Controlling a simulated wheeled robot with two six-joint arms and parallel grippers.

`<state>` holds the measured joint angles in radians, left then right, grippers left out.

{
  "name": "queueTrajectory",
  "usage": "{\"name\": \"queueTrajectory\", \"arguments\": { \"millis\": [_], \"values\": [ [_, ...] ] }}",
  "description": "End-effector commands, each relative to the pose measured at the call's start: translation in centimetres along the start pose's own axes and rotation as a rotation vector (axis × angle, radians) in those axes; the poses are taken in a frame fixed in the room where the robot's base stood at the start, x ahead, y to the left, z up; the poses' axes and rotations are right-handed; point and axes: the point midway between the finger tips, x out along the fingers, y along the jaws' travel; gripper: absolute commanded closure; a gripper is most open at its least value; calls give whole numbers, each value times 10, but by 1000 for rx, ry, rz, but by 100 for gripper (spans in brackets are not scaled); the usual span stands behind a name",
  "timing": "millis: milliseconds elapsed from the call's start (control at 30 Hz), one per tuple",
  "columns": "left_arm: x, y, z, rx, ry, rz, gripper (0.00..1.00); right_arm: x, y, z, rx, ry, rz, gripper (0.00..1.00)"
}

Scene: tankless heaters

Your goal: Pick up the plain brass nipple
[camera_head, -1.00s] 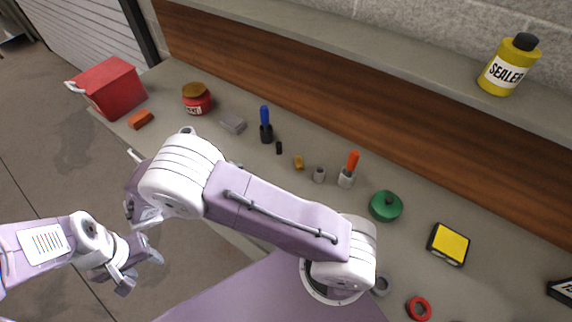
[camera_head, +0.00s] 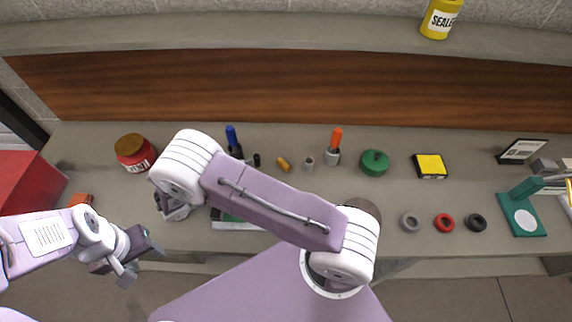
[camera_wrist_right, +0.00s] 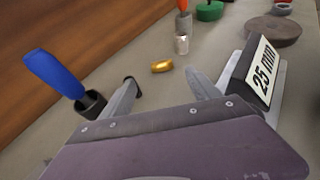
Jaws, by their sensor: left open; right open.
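The plain brass nipple is likely the small golden cylinder (camera_head: 284,164) lying on the bench near the middle of the head view. It also shows in the right wrist view (camera_wrist_right: 162,66), beyond the gap between my right fingers and apart from them. My right gripper (camera_wrist_right: 172,92) is open and empty; in the head view its fingers are mostly hidden by my right arm. My left gripper (camera_head: 140,262) is open and empty at the lower left, in front of the bench edge.
Beside the brass piece are a small black piece (camera_head: 257,160), a grey fitting (camera_head: 308,164), a blue-handled tool (camera_head: 232,137) and an orange-handled tool (camera_head: 335,140). A labelled black stand (camera_wrist_right: 252,72) is close to my right finger. A red jar (camera_head: 135,153) stands left.

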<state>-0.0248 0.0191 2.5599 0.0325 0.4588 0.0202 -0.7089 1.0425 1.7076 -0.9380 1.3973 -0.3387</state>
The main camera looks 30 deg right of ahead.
Motion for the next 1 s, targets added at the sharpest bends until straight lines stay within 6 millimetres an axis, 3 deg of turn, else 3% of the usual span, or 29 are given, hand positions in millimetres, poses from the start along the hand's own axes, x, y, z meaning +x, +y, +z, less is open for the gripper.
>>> {"name": "queueTrajectory", "arguments": {
  "millis": [233, 500, 733, 1000],
  "values": [
    [-2, 0, 0, 0, 0, 0, 50, 6, 0, 0, -2, 0, -1, 29],
    [-10, 0, -1, 0, 0, 0, 50, 55, -1, 1, -3, -1, -3, 29],
    [-12, 0, -1, 0, 0, 0, 50, 66, 0, 0, -2, 0, -1, 29],
    [-20, 0, -2, 0, 0, 0, 50, 114, 0, 0, -2, 0, -3, 29]
  ]
}}
